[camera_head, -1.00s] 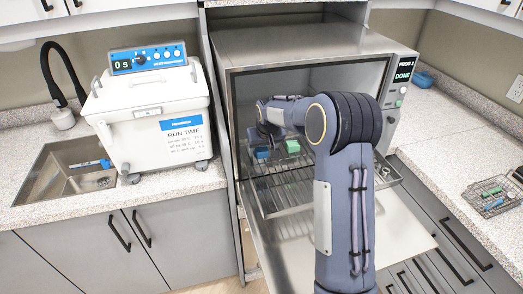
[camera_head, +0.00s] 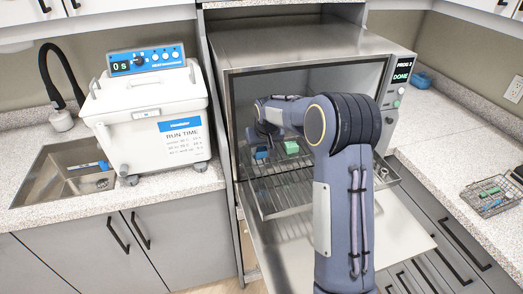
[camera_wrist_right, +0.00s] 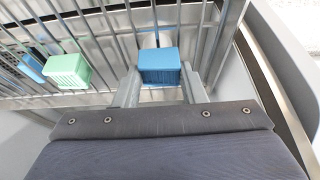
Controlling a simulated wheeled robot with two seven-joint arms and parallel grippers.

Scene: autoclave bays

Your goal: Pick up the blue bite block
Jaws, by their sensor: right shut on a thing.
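The blue bite block (camera_wrist_right: 160,64) sits between the two fingers of my right gripper (camera_wrist_right: 160,88), which is shut on it, in the right wrist view. In the head view a blue block (camera_head: 261,153) shows just below my right gripper (camera_head: 264,138), inside the open autoclave, over the wire rack. The fingertips are hard to make out there. I cannot tell whether the held block touches the rack. My left gripper is in neither view.
A green block (camera_wrist_right: 69,70) lies on the wire rack (camera_head: 290,195) beside the held block, with another blue piece (camera_wrist_right: 31,68) beyond it. The autoclave's walls and roof (camera_head: 300,45) surround my gripper. A wire basket (camera_head: 490,195) stands on the right counter.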

